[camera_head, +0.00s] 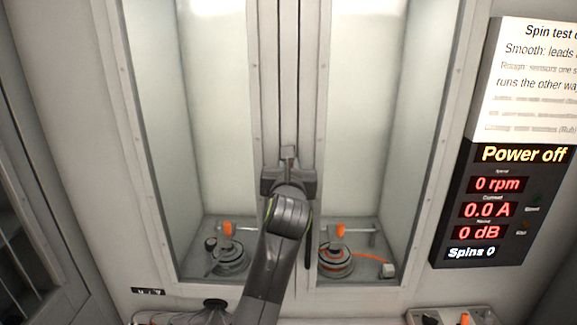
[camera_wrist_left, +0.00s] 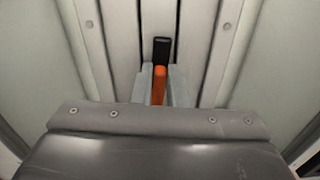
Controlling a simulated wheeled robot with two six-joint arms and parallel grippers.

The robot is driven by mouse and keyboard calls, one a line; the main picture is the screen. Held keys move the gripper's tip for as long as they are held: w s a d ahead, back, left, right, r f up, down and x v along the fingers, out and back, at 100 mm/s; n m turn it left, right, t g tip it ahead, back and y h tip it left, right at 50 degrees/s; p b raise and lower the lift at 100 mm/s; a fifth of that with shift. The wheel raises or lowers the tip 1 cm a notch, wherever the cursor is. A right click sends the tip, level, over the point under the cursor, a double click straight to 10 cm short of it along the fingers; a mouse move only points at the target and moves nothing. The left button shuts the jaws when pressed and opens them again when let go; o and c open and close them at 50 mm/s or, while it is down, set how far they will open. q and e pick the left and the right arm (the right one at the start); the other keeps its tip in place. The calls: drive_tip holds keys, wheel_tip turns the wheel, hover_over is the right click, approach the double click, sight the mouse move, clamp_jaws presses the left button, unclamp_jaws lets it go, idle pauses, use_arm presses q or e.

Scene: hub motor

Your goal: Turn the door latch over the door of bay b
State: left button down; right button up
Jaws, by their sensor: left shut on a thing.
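My left gripper (camera_head: 288,158) is raised in front of the post between the two bays, its arm coming up from the bottom middle. In the left wrist view its two grey fingers (camera_wrist_left: 160,88) are closed around an orange bar (camera_wrist_left: 159,84) with a black end (camera_wrist_left: 162,50), which looks like the door latch. The bar points up along the post. In the head view the gripper hides the latch. I cannot tell which bay is bay b; the small label (camera_head: 148,291) is unreadable. My right gripper is not in view.
The left bay (camera_head: 215,120) and right bay (camera_head: 400,120) each hold a round motor, left (camera_head: 231,262) and right (camera_head: 333,264), with an orange handle. A display panel (camera_head: 490,205) at right reads "Power off", 0 rpm. Bolted frames edge both bays.

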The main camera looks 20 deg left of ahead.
use_arm(q)
drive_tip(key=shift+w+d+f+m, duration=0.15)
drive_tip(key=shift+d+f+m, duration=0.3)
drive_tip(key=shift+m, duration=2.4)
drive_tip(key=shift+w+d+f+m, duration=0.1)
drive_tip(key=shift+d+f+m, duration=0.35)
drive_tip(key=shift+m, duration=2.45)
drive_tip(key=shift+w+d+f+m, duration=0.15)
drive_tip(key=shift+d+f+m, duration=0.3)
drive_tip(key=shift+m, duration=2.4)
drive_tip(key=shift+f, duration=0.1)
drive_tip(key=c, duration=1.4)
unclamp_jaws()
drive_tip(key=shift+a, duration=0.1)
drive_tip(key=shift+c, duration=0.2)
